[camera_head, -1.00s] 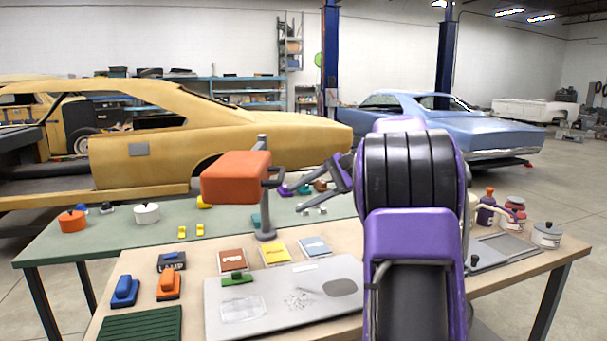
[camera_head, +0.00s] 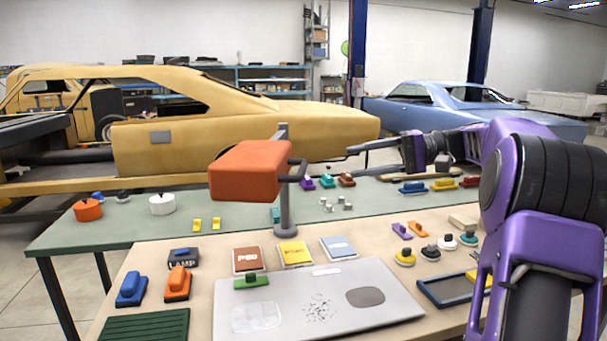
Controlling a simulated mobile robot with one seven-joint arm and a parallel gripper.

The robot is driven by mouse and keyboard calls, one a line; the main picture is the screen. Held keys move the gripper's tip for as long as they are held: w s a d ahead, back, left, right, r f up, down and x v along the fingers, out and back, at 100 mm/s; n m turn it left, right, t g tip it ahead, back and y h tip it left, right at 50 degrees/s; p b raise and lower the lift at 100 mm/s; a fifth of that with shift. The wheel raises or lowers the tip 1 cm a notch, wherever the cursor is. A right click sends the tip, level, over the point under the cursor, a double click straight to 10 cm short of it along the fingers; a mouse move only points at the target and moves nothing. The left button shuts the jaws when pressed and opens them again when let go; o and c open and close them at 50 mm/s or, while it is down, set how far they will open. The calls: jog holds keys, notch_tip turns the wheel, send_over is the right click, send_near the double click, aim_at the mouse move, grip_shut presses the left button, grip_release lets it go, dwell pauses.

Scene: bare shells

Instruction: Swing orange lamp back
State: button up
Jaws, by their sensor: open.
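The orange lamp (camera_head: 250,170) is a box-shaped head on a grey upright post (camera_head: 284,205) with a round foot on the table. Its head points to the left of the post, and a dark handle (camera_head: 296,171) sticks out on its right side. My gripper (camera_head: 350,160) is open and empty, to the right of the handle and apart from it in the picture. Its fingers point left towards the lamp. How far apart they are in depth I cannot tell.
A grey metal sheet (camera_head: 385,308) lies in front of the post, with colour cards (camera_head: 295,253) behind it. Orange and blue blocks (camera_head: 178,283) stand at front left. White (camera_head: 162,205) and orange pots stand on the green back table (camera_head: 130,230). Small knobs and a blue tray (camera_head: 450,293) lie at right.

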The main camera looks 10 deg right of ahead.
aim_at(302, 168)
jog(key=b+x, duration=0.1)
jog(key=x, duration=1.1)
jog(key=shift+w+a+f, duration=0.1)
jog(key=shift+a, duration=0.3)
grip_shut()
dwell(0.7)
